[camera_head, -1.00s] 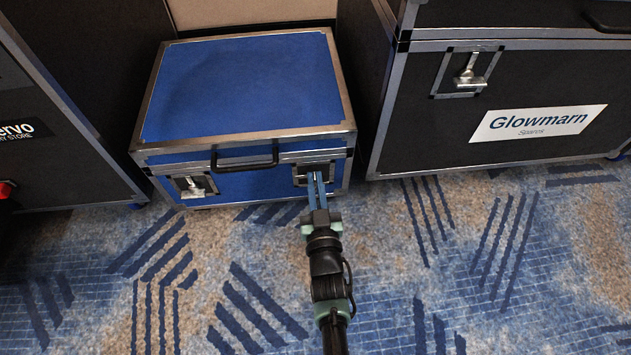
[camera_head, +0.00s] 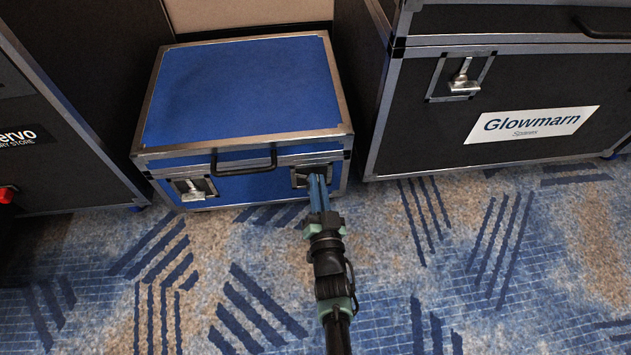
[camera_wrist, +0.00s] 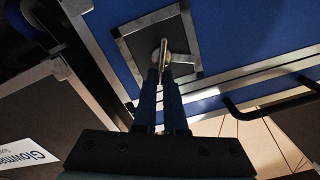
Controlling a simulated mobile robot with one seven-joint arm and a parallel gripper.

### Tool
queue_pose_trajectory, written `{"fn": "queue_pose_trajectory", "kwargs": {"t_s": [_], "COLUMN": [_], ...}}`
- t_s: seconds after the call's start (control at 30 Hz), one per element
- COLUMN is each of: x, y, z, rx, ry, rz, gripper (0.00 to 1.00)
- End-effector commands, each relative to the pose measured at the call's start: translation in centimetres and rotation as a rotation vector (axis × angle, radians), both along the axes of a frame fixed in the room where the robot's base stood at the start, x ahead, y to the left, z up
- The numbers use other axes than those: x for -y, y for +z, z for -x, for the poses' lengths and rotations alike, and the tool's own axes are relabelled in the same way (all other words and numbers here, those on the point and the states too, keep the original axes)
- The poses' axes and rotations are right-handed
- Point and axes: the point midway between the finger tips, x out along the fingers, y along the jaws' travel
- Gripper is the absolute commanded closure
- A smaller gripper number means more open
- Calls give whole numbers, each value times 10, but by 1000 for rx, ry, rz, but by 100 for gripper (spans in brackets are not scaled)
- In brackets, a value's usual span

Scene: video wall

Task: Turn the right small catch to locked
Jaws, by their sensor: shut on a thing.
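The right small catch (camera_head: 299,175) is on the front of the blue case (camera_head: 240,90), in a dark recessed plate with a metal frame. My gripper (camera_head: 317,180) reaches it from the front and hides most of it in the head view. In the wrist view the catch's thin metal wing (camera_wrist: 164,52) stands out from a round base, and the blue fingers of my gripper (camera_wrist: 161,74) are shut on it. The wing lines up with the fingers. The left small catch (camera_head: 194,188) is untouched, in its own plate.
A black carry handle (camera_head: 245,167) sits between the two catches. Dark flight cases stand close on both sides, the right one with a Glowmarn label (camera_head: 532,124) and a larger catch (camera_head: 461,80). The patterned carpet in front is clear.

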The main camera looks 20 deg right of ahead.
Motion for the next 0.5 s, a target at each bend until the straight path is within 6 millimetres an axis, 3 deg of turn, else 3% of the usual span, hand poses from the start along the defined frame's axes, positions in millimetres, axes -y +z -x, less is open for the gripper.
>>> {"fn": "queue_pose_trajectory", "kwargs": {"t_s": [0.5], "x": [8], "y": [-7], "z": [3], "rx": [135], "ry": [0], "rz": [-473], "gripper": [100]}}
